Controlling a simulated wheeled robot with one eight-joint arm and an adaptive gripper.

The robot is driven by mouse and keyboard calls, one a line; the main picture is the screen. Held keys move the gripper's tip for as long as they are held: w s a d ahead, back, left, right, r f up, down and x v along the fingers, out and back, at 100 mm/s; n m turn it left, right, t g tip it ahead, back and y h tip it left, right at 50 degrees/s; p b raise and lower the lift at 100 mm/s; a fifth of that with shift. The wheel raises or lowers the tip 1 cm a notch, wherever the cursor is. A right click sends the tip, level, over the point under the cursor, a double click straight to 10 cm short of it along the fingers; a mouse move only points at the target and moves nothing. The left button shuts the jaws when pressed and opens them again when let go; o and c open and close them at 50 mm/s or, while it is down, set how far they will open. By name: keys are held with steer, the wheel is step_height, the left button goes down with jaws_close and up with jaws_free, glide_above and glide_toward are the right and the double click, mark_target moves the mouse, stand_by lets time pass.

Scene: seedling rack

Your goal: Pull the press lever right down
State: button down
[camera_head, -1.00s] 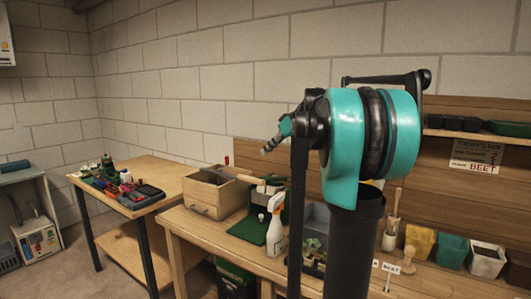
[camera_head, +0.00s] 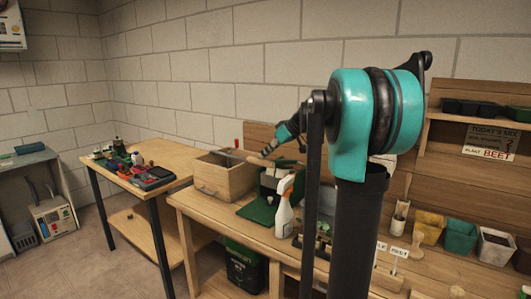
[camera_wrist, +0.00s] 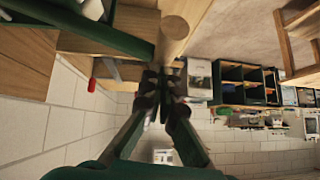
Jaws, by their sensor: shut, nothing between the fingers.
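The press is a green piece (camera_head: 262,211) on the wooden bench in the head view, partly behind a spray bottle. Its lever, a pale wooden bar (camera_head: 247,158), reaches left from it towards the wooden box. In the wrist view the lever's round wooden end (camera_wrist: 174,28) is large, just beyond my fingertips, with a green part of the press (camera_wrist: 75,28) beside it. My gripper (camera_head: 266,151) is shut and empty, right by the lever in the head view. In the wrist view my fingers (camera_wrist: 160,78) are together; I cannot tell whether they touch the lever.
A wooden box (camera_head: 221,181) stands left of the press, with a red-tipped thing (camera_head: 237,143) behind it. A white spray bottle (camera_head: 284,208) stands in front. Pots (camera_head: 460,237) line the bench at right. A side table (camera_head: 140,187) with small items is at left.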

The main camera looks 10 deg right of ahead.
step_height(320, 180, down, 7)
steer(key=s+a+n+t+h, duration=0.1)
steer(key=shift+s+a+r, duration=0.2)
steer(key=shift+s+a, duration=0.1)
